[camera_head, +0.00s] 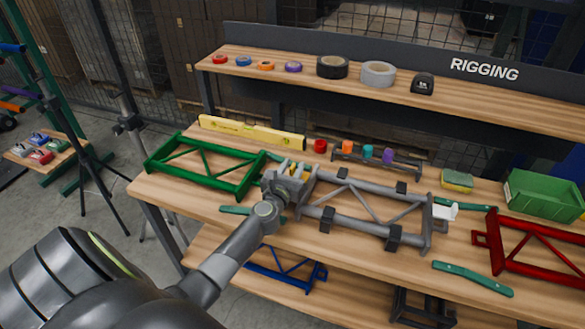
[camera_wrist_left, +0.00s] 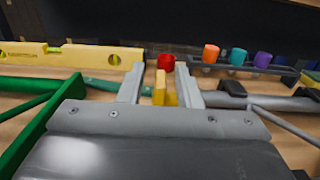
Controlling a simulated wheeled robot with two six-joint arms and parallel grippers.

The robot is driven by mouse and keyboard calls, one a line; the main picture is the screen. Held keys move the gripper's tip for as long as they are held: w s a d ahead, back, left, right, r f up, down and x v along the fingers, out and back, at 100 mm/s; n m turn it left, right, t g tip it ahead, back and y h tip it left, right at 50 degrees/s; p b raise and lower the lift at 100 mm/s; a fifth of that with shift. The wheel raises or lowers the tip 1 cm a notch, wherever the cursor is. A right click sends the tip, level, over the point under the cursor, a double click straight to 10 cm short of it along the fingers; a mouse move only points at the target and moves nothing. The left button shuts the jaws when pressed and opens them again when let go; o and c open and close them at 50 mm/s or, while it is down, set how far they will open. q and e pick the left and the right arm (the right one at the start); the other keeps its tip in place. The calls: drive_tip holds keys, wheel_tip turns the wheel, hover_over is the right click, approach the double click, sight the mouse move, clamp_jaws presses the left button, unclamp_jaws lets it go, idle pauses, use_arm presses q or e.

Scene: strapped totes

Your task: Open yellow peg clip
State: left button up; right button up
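The yellow peg clip (camera_wrist_left: 160,92) shows as a small yellow piece between my left gripper's fingers in the left wrist view. In the head view only a little yellow (camera_head: 296,170) shows there. It is at the joint between the green truss (camera_head: 203,165) and the grey truss (camera_head: 352,208). My left gripper (camera_head: 292,168) has its fingers apart on either side of the clip; it also shows in the left wrist view (camera_wrist_left: 160,82). A gap shows by the left finger; whether the right finger touches the clip is unclear. My right gripper is not in view.
Behind the gripper are a yellow spirit level (camera_head: 250,132), a red cylinder (camera_head: 320,146) and a rack (camera_head: 375,158) with coloured pegs. Black clamps (camera_head: 393,236) sit on the grey truss. A red truss (camera_head: 530,250) and green bin (camera_head: 543,195) are at the right.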

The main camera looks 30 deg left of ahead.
use_arm(q)
clamp_jaws()
